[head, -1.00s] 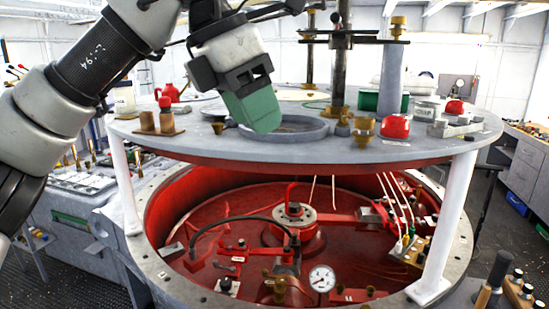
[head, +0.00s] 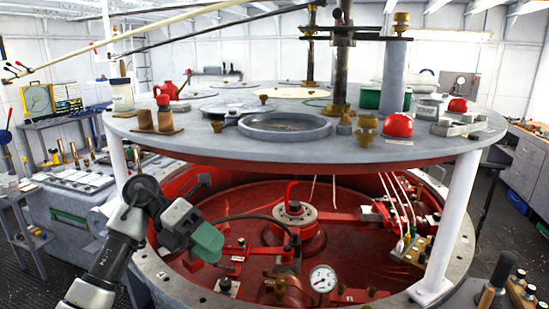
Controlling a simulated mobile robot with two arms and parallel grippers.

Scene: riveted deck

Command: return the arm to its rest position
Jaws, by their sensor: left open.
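My left arm comes in from the lower left. My left gripper (head: 208,243), with green finger pads, hangs below the level of the round grey tabletop (head: 230,143), in front of the red-lined well under it. The jaws are open, and I see nothing held between them. The gripper overlaps the red well floor (head: 340,230) in the picture; I cannot tell how far it is from the rim. My right gripper does not show.
A pressure gauge (head: 322,279) stands at the well's front. A side bench (head: 72,182) is at left.

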